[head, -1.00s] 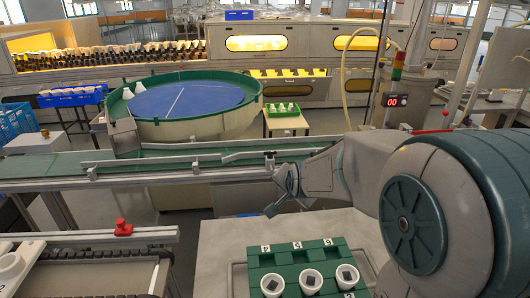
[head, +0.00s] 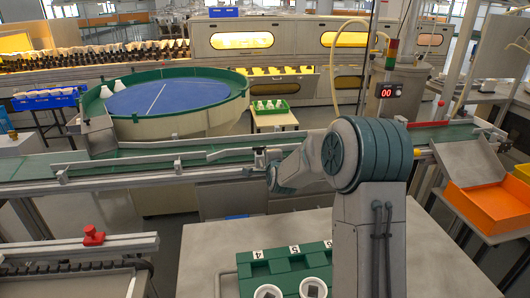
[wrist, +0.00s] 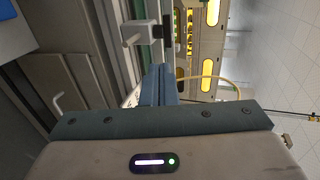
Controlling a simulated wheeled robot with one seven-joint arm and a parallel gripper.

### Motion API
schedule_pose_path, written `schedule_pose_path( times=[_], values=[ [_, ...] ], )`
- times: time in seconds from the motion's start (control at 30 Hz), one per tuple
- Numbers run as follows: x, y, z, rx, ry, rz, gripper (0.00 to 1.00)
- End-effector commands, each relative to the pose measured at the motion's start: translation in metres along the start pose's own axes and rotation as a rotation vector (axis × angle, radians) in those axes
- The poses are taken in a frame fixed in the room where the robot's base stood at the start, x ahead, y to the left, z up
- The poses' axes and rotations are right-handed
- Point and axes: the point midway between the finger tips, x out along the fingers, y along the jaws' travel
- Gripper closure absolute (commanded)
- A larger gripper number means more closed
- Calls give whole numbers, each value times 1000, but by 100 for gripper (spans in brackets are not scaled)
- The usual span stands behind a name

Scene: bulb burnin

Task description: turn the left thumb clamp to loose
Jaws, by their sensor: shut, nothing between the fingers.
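My gripper (wrist: 158,72) is shut and empty, apart from that block. In the head view my fingers are largely hidden by the wrist.
A green numbered rack (head: 245,284) with white cups stands on the grey table (head: 205,255) in front. A red knob (head: 93,236) is on the lower-left machine. The blue turntable (head: 165,95) lies behind the conveyor. An orange bin (head: 492,205) is at right.

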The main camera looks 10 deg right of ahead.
Motion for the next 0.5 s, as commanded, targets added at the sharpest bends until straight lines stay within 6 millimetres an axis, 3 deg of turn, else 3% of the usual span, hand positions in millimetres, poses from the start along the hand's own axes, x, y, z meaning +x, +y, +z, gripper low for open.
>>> schedule_pose_path(
  times=[0.3, 0.5],
  values=[
    [57, 1, -1, -1, 1, 2, 100],
    [80, -7, -1, -1, 2, 1, 100]
  ],
)
